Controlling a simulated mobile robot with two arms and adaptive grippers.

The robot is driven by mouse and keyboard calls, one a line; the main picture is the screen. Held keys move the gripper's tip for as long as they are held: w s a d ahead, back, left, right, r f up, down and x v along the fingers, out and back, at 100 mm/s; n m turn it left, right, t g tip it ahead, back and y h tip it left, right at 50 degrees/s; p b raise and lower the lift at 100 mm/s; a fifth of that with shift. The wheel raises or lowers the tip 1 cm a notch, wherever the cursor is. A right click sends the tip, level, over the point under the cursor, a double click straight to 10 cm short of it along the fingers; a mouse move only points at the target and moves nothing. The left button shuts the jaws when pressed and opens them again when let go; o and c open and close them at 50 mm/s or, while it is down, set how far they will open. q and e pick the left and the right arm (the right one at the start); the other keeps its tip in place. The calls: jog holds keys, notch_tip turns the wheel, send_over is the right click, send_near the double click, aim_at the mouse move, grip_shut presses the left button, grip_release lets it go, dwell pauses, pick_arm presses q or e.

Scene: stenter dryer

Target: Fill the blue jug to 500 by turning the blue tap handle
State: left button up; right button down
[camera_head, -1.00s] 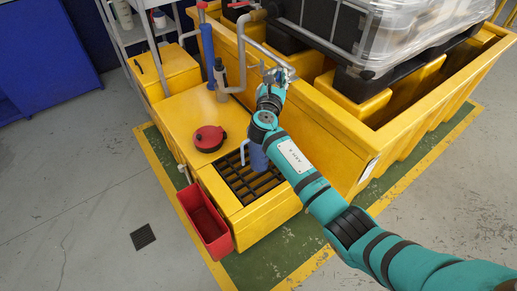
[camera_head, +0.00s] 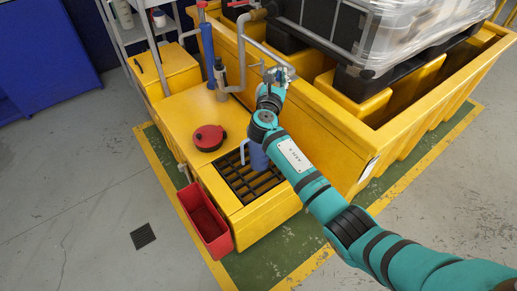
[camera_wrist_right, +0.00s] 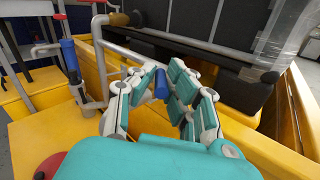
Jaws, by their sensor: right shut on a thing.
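The blue jug (camera_head: 258,157) stands on the black grate at the front of the yellow unit, its handle to the left. My right arm hides part of it, and its fill level cannot be read. My right gripper (camera_head: 277,76) is beside the grey pipework above and behind the jug. In the right wrist view its fingers (camera_wrist_right: 160,88) are closed around the blue tap handle (camera_wrist_right: 160,84), with only a small part of the handle showing between them. My left gripper is not in view.
A red round lid (camera_head: 208,138) lies on the yellow top left of the grate (camera_head: 236,187). A red bin (camera_head: 205,220) hangs at the unit's front left. A blue upright pipe (camera_head: 207,42) stands behind. A wrapped tank on a black pallet fills the back right.

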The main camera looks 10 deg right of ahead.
jog(key=shift+s+f, duration=0.1)
jog(key=shift+f, duration=0.2)
jog(key=n+y+p, duration=0.1)
jog(key=y, duration=0.1)
jog(key=d+n+y+p, duration=0.1)
jog(key=y+p, duration=0.1)
jog(key=d+n+y+p, duration=0.1)
jog(key=n+y, duration=0.1)
jog(key=shift+s+t+y, duration=0.15)
jog(key=shift+t+y, duration=0.15)
jog(key=shift+t, duration=0.1)
